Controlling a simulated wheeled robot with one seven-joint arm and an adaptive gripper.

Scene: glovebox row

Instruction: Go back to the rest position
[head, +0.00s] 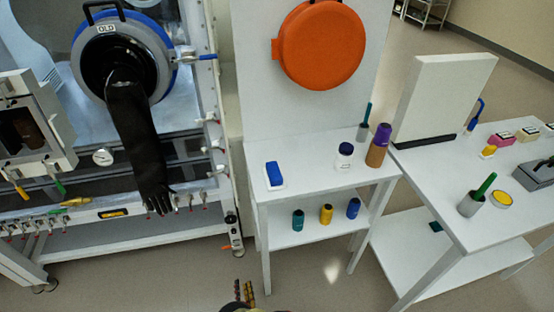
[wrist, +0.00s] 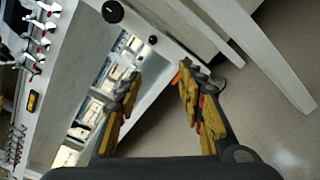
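My gripper (head: 243,292) shows only as a small part at the bottom edge of the head view, low in front of the floor gap between the glovebox and the white table. In the wrist view my gripper (wrist: 160,100) has its two yellow fingers spread apart with nothing between them. Beyond the fingers are the glovebox stand's lower frame and the floor. The rest of my arm is hidden below the head view.
The glovebox (head: 180,120) with a hanging black glove (head: 138,140) is at left. A white two-level table (head: 310,186) with several bottles stands in the middle. Another white table (head: 440,190) is at right. An orange round cover (head: 322,45) hangs behind. Floor (head: 190,280) in front is clear.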

